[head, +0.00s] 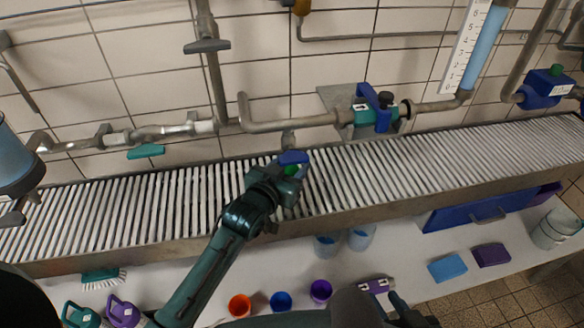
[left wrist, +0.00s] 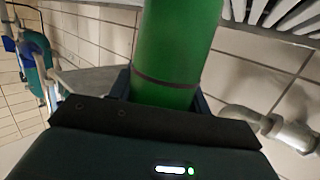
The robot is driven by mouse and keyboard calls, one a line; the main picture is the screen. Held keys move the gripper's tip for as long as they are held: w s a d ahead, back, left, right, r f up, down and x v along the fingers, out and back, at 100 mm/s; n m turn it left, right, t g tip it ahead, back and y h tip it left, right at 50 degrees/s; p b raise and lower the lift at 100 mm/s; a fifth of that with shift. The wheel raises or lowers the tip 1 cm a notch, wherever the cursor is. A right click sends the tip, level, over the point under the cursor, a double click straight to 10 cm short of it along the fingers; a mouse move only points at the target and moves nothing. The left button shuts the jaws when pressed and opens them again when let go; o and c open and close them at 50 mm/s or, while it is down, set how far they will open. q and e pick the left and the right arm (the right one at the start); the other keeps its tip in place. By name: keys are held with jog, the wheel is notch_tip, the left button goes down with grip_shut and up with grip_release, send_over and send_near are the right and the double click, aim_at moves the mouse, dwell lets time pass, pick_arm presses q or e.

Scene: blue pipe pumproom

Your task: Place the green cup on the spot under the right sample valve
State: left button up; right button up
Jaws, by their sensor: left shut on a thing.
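The green cup (head: 292,170) is seen from above as a small green patch inside the blue fingers of my left gripper (head: 291,160). It fills the middle of the left wrist view as a green cylinder (left wrist: 178,50) with a dark band, between the fingers. Whether the cup touches the grate is hidden. The spot is not distinguishable. My right gripper (head: 396,303) is low, near the bottom edge; its fingers are unclear.
The slatted grate (head: 400,165) runs along the tiled wall. A blue-and-teal valve (head: 375,108) is right of the cup, and a blue valve (head: 545,87) is far right. Orange (head: 240,305), blue (head: 281,300) and purple (head: 320,291) cups stand on the lower bench.

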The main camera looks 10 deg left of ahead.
pick_arm(q)
jog(key=shift+x, duration=0.9)
jog(key=shift+s+f, duration=0.1)
jog(key=shift+f, duration=0.35)
jog(key=shift+f, duration=0.1)
jog(key=shift+f, duration=0.15)
jog(key=o, duration=1)
jog(key=shift+o, duration=0.2)
